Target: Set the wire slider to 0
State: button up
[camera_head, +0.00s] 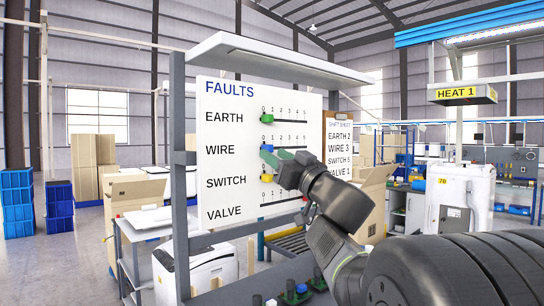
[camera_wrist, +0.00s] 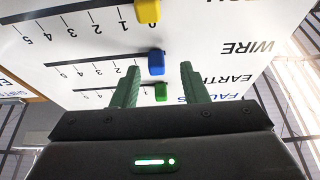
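The wire slider is a blue knob (camera_head: 267,147) on the white FAULTS board (camera_head: 228,150). It sits at the 0 end of its slot, at or very near 0. In the wrist view, which sees the board upside down, the blue knob (camera_wrist: 156,62) shows between my fingertips with a gap on each side. My gripper (camera_head: 279,159) has green fingers and points at the board near the wire and switch rows. In the wrist view my gripper (camera_wrist: 159,67) is open and empty. I cannot tell how far its tips are from the board.
The green earth knob (camera_head: 267,119) and yellow switch knob (camera_head: 267,177) sit close above and below, also near 0. The valve knob is hidden. A paper list (camera_head: 339,150) hangs at the right, reading WIRE 3 among its lines. A grey post (camera_head: 179,190) borders the board.

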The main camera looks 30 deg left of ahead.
jog(key=b+v, duration=0.2)
jog(key=v, duration=0.9)
jog(key=shift+d, duration=0.2)
jog(key=shift+s+f, duration=0.1)
jog(key=p+x, duration=0.3)
jog(key=x, duration=1.1)
jog(key=shift+d, duration=0.1)
jog(key=shift+d, duration=0.1)
